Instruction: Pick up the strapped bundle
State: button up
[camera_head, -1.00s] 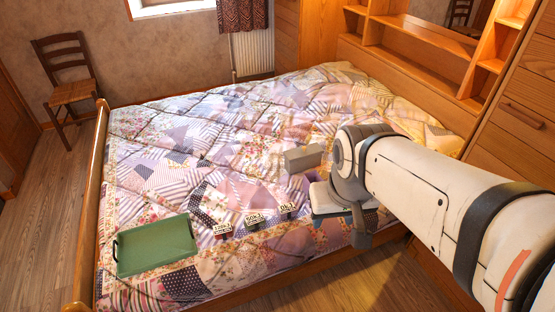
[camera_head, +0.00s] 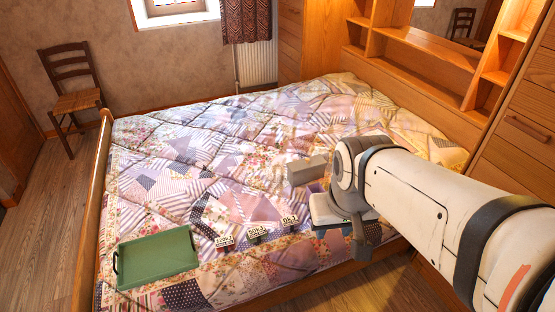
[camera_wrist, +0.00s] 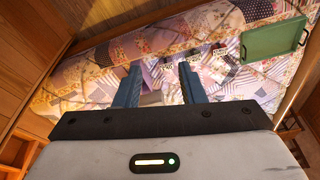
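I cannot clearly make out a strap on any item. A plain grey block (camera_head: 307,170) lies on the bed, just beyond my gripper; it also shows low between my fingers in the wrist view (camera_wrist: 151,99). A purple patch beside the block is partly hidden by my gripper, and I cannot tell whether it is an object or quilt. Three small dark items with white labels (camera_head: 257,232) stand in a row left of my gripper. My gripper (camera_wrist: 160,68) is open, its two blue fingers wide apart above the bed, with nothing seen held.
A green tray (camera_head: 157,257) lies at the bed's front left corner; it is at the upper right in the wrist view (camera_wrist: 275,38). The patchwork quilt (camera_head: 200,150) is mostly clear. Wooden shelves (camera_head: 420,45) and cabinets stand behind and right. A chair (camera_head: 72,88) stands far left.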

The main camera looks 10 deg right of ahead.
aim_at(290, 224)
jog(key=i, duration=0.3)
jog(key=u, duration=2.45)
jog(key=k, duration=1.05)
jog(key=z, duration=1.3)
jog(key=i, duration=1)
jog(key=z, duration=0.05)
